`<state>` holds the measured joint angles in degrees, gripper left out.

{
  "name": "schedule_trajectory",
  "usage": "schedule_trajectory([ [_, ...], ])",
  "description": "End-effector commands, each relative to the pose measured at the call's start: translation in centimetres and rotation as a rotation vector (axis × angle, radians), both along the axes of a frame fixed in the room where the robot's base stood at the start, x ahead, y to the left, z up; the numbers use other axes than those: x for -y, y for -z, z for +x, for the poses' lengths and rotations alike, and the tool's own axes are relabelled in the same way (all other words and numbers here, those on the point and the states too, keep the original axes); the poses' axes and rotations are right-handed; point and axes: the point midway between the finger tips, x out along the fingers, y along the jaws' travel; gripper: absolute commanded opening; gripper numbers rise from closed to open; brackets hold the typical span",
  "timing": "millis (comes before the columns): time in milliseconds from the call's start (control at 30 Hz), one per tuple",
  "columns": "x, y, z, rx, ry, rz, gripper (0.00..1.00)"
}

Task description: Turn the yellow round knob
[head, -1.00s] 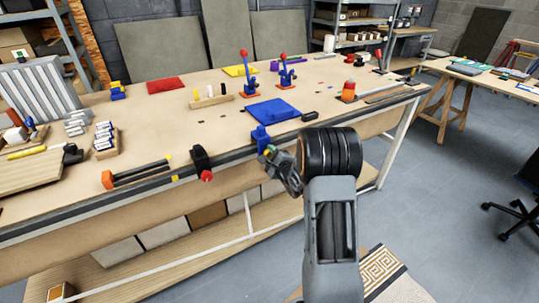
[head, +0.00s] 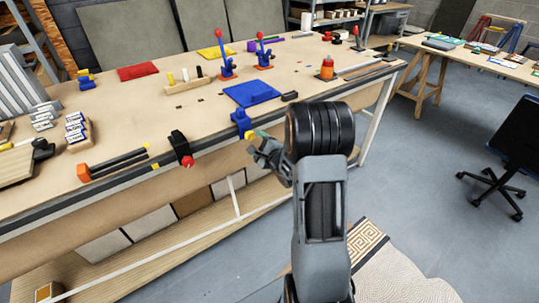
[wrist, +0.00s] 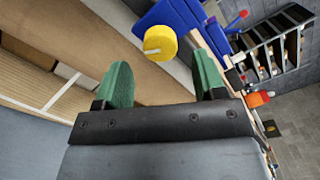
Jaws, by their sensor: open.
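The yellow round knob (wrist: 160,42) shows in the wrist view, just beyond and between my two green fingertips, with a pale mark on its face. It is on the front of a blue mount (head: 240,120) at the front edge of the workbench. In the head view the knob (head: 249,135) is a small yellow spot beside my fingers. My gripper (wrist: 162,80) is open, its fingers apart, and no contact with the knob is visible. It also shows in the head view (head: 257,141), partly hidden by my wrist.
A black clamp with a red knob (head: 187,161) sits left along the bench edge. A blue panel (head: 252,94) lies behind the mount. Two blue levers with red tops (head: 264,55) stand farther back. Open floor (head: 410,190) lies right of the bench.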

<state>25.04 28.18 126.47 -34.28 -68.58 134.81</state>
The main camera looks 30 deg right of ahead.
Motion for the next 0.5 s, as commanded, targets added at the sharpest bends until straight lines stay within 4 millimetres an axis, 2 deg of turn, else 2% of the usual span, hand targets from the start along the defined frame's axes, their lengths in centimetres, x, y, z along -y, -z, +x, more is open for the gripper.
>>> schedule_trajectory([
  [33, 0.2, 0.0, -1.1, 0.0, 0.004, 0.0, 0.64],
  [200, 0.6, 0.0, -4.5, 0.0, 0.004, 0.0, 0.64],
  [500, 0.9, 0.0, -8.2, -0.001, 0.001, 0.001, 0.64],
])
